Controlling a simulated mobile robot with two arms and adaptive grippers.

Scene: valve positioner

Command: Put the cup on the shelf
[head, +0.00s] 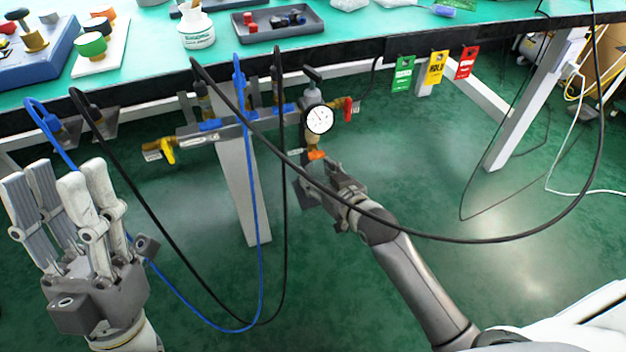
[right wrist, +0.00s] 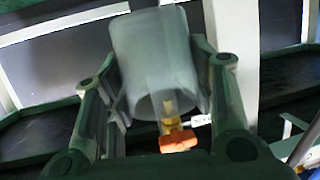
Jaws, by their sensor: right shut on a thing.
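A pale, translucent cup (right wrist: 155,60) is between the fingers of my right gripper (right wrist: 160,85) in the right wrist view, its round rim facing the camera. The gripper is shut on it. In the head view the right gripper (head: 322,187) is under the table edge, just below an orange valve handle (head: 316,155); I cannot make out the cup there. My left gripper (head: 60,180) is open and empty at the lower left, its fingers pointing up. I cannot identify a shelf with certainty.
A pressure gauge (head: 319,119) and a pipe with a yellow handle (head: 167,152) and a red handle (head: 349,110) hang below the green table (head: 350,22). A black hose (head: 480,239) crosses over my right arm. A blue hose (head: 256,200) loops between the arms. Tags hang at the right.

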